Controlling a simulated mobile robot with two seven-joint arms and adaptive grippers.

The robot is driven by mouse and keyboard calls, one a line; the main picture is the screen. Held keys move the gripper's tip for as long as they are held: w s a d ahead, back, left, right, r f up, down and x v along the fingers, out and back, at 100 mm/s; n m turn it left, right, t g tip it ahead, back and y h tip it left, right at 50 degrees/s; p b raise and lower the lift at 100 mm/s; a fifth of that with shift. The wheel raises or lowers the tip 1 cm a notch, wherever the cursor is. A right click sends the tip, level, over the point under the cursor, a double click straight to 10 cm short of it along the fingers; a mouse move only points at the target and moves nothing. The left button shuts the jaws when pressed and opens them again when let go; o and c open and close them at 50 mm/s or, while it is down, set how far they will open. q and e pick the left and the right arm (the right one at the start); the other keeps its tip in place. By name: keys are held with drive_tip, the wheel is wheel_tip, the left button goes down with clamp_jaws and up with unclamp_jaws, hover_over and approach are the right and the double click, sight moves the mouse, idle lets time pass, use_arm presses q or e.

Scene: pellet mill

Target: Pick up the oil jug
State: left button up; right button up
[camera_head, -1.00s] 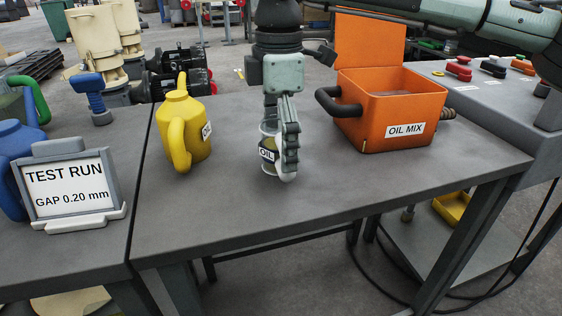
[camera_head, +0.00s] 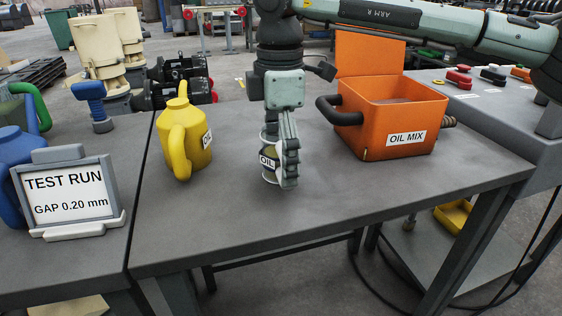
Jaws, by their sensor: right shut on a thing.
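A small clear jug (camera_head: 267,162) with an "OIL" label stands upright on or just above the grey table; I cannot tell if its base touches. My right gripper (camera_head: 287,165) comes down from above and is shut on this jug. Its fingers hide the jug's right side. A yellow jug (camera_head: 200,145) with a handle and a partly hidden label stands on the table to the left, apart from the gripper. My left gripper is not in view.
An orange "OIL MIX" box (camera_head: 372,142) with an open lid and dark side handle stands right of the gripper. A "TEST RUN" sign (camera_head: 68,190) and a blue jug (camera_head: 12,165) stand left. The table's front (camera_head: 250,235) is clear.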

drive_tip(key=shift+r, duration=0.15)
drive_tip(key=shift+r, duration=0.2)
wheel_tip(320, 180, up, 3)
drive_tip(key=shift+r+p, duration=0.2)
drive_tip(key=shift+p, duration=0.55)
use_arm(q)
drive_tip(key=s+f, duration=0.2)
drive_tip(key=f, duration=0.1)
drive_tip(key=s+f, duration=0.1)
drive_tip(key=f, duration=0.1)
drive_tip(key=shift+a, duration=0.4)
use_arm(e)
drive_tip(key=s+a+r, duration=0.7)
drive_tip(key=a, duration=0.2)
drive_tip(key=shift+s, duration=0.2)
drive_tip(key=o, duration=0.7)
drive_tip(key=c, duration=1.2)
